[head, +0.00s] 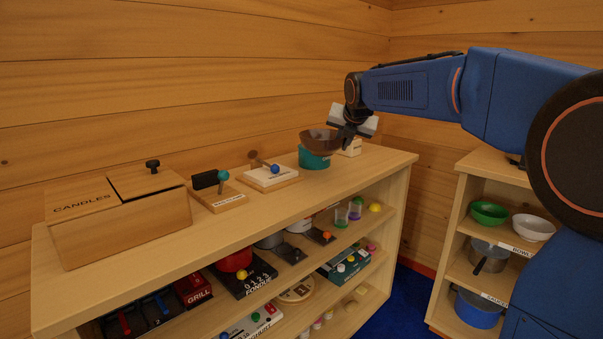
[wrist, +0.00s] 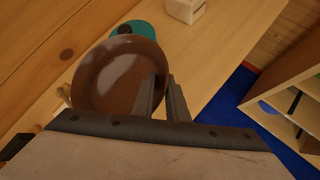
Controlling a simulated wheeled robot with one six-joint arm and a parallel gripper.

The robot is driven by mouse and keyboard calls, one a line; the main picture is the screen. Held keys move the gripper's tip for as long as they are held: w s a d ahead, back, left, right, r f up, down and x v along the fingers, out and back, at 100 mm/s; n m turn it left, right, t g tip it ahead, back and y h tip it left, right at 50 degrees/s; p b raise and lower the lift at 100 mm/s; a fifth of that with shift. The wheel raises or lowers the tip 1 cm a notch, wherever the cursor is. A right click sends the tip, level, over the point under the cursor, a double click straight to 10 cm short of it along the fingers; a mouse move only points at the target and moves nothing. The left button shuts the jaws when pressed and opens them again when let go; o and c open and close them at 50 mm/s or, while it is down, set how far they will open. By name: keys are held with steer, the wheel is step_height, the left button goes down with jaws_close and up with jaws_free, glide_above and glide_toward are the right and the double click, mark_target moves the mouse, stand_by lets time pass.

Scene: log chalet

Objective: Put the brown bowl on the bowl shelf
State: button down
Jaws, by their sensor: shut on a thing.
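The brown bowl (head: 320,141) is held over the right part of the long cabinet top, just above a teal round container (head: 313,159). My gripper (head: 347,137) is shut on the bowl's right rim. In the wrist view the brown bowl (wrist: 118,75) is seen from above, with the fingers of my gripper (wrist: 165,98) pinching its edge. Whether the bowl touches the teal container cannot be told. The bowl shelf (head: 506,240) is the upper compartment of the unit at right, labelled BOWLS, and holds a green bowl (head: 489,213) and a white bowl (head: 533,228).
A small white box (head: 351,148) stands beside the teal container. Switch-like devices (head: 270,177) and a CANDLES box (head: 115,219) line the cabinet top to the left. Pots (head: 478,307) sit below the bowl shelf. Blue floor (head: 407,300) separates the two units.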

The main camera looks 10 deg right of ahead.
steer(key=shift+f, duration=4.15)
steer(key=shift+f, duration=0.1)
steer(key=c, duration=1.7)
jaws_free()
steer(key=shift+c, duration=0.2)
steer(key=v, duration=1.2)
